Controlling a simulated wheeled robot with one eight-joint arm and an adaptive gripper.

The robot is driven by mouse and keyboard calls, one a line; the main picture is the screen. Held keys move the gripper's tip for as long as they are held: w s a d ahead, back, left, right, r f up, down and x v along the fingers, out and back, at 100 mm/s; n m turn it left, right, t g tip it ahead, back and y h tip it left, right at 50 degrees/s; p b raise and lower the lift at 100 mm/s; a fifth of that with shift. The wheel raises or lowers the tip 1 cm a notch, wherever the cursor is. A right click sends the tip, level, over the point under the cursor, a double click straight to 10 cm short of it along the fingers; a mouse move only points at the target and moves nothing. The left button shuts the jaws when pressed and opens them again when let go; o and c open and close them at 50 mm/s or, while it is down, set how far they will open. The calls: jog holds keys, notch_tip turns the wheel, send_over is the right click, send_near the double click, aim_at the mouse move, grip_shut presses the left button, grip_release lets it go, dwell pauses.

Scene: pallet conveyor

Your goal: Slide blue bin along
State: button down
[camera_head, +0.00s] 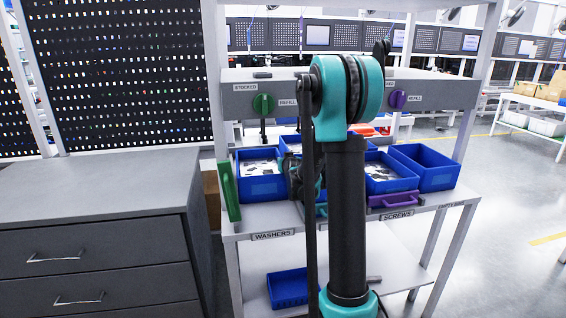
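Several blue bins stand on the rack's upper shelf. The left blue bin (263,188), above the WASHERS label, holds grey and white pieces. A middle blue bin (392,186), above the SCREWS label, also holds pieces. The right blue bin (440,178) looks empty. Another blue bin (289,139) shows partly behind my arm. A further blue bin (288,290) lies on the lower shelf. My gripper (300,182) is at the shelf between the left and middle bins, mostly hidden behind my arm. I cannot tell whether its fingers touch a bin or are open.
A green bar (229,191) stands upright left of the left bin. A purple bar (397,200) lies across the shelf front. Green (263,104) and purple (397,100) knobs sit on the panel above. A grey drawer cabinet (95,235) stands left; open floor lies right.

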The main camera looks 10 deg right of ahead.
jog(key=shift+s, duration=0.1)
jog(key=c, duration=1.5)
grip_release()
jog(key=shift+c, duration=0.2)
jog(key=shift+s, duration=0.1)
jog(key=v, duration=1.1)
jog(key=shift+s+r, duration=0.15)
jog(key=shift+s, duration=0.2)
jog(key=s+a+f+g, duration=0.1)
jog(key=s+f, duration=0.1)
jog(key=s, duration=0.2)
jog(key=s+a+f+g, duration=0.1)
jog(key=s+f, duration=0.1)
jog(key=s, duration=0.1)
jog(key=s+a+f+n+g+y, duration=0.1)
jog(key=s+f, duration=0.1)
jog(key=s, duration=0.2)
jog(key=shift+s+a+f+g, duration=0.3)
jog(key=shift+s+a+g, duration=0.05)
jog(key=shift+a+g, duration=0.05)
jog(key=s+f+g, duration=0.3)
jog(key=s+f, duration=0.2)
jog(key=s, duration=0.6)
jog(key=s+f+m+g+h, duration=0.1)
jog(key=s+f+g, duration=0.2)
jog(key=s+f, duration=0.3)
jog(key=s, duration=0.5)
jog(key=shift+d+g, duration=0.3)
jog(key=shift+d, duration=0.1)
